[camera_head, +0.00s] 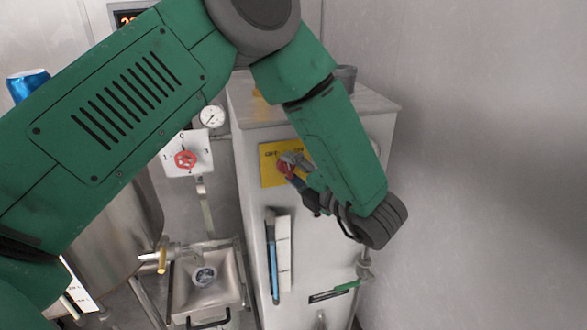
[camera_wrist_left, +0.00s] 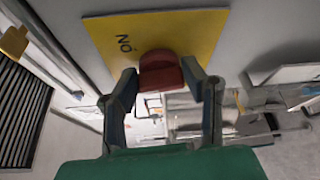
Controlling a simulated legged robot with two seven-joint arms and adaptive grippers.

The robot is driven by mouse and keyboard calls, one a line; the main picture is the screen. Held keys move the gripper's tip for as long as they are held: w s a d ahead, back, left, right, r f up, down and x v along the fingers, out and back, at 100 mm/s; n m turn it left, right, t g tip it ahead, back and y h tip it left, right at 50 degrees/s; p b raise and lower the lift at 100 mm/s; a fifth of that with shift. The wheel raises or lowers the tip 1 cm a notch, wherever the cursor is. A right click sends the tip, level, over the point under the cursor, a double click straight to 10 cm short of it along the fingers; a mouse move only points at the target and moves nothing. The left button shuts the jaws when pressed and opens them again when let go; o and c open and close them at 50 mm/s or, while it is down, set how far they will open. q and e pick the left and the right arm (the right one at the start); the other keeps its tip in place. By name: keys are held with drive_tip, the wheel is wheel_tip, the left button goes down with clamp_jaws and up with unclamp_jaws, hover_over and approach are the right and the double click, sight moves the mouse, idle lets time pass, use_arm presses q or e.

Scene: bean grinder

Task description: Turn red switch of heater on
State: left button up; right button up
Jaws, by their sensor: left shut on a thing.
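The heater (camera_head: 250,205) is a tall pale metal cabinet right of centre in the head view. A yellow plate with "OFF" and "ON" lettering (camera_head: 268,172) is on its front. The red switch (camera_head: 286,167) sits on this plate and is partly hidden by my gripper. In the left wrist view the red switch (camera_wrist_left: 160,72) lies between the two fingers, close to the "ON" lettering. My left gripper (camera_head: 292,164) is shut on the red switch, one finger on each side. My right gripper is not in view.
A red valve knob (camera_head: 185,159) on a white dial plate and a round gauge (camera_head: 212,116) are left of the heater. A metal basin (camera_head: 207,280) stands below with a tap (camera_head: 165,255) over it. A green-handled lever (camera_head: 347,286) is low on the heater. The wall at right is bare.

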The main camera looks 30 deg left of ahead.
use_arm(q)
drive_tip(key=m, duration=0.1)
drive_tip(key=m+y, duration=0.1)
drive_tip(key=m, duration=0.1)
drive_tip(key=m+t+y, duration=0.1)
drive_tip(key=m, duration=0.1)
drive_tip(key=shift+f, duration=0.3)
drive_tip(key=m+t, duration=0.1)
drive_tip(key=m, duration=0.2)
drive_tip(key=m+t, duration=0.1)
drive_tip(key=m, duration=0.2)
drive_tip(key=shift+s+f+m+y, duration=0.1)
drive_tip(key=shift+m+y, duration=0.2)
drive_tip(key=shift+y, duration=0.1)
drive_tip(key=shift+t, duration=0.3)
drive_tip(key=o, duration=1.2)
drive_tip(key=shift+a, duration=0.1)
drive_tip(key=shift+c, duration=0.2)
